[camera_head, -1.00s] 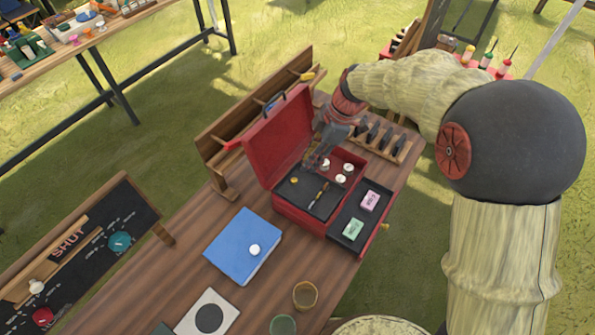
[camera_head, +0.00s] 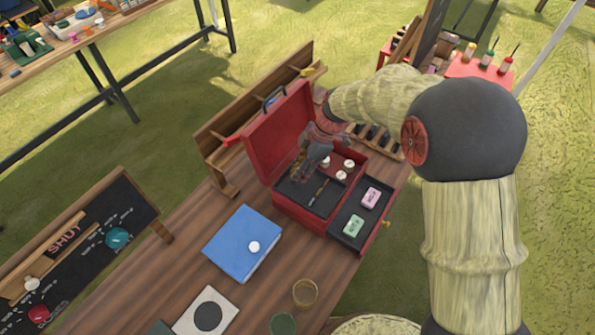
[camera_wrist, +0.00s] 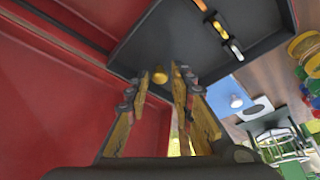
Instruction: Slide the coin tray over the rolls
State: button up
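The red cash box (camera_head: 305,208) stands on the table with its lid up. Several white rolls (camera_head: 341,175) stand in the red compartment to the right of the tray. My gripper (camera_head: 300,168) is low over the tray's back left part. In the wrist view, the tray (camera_wrist: 262,50) has a small brass knob (camera_wrist: 160,75), which lies between the open fingertips (camera_wrist: 158,88). Whether either finger touches the knob I cannot tell. The knob is hidden in the head view.
An open black drawer (camera_head: 345,232) in front of the box holds a pink and a green block. The raised red lid (camera_head: 280,128) is close beside my gripper. A wooden rack (camera_head: 386,142) stands behind. A blue book (camera_head: 236,248) with a white knob lies in front left.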

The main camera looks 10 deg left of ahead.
jog(key=shift+c, duration=1.1)
jog(key=c, duration=0.4)
grip_shut()
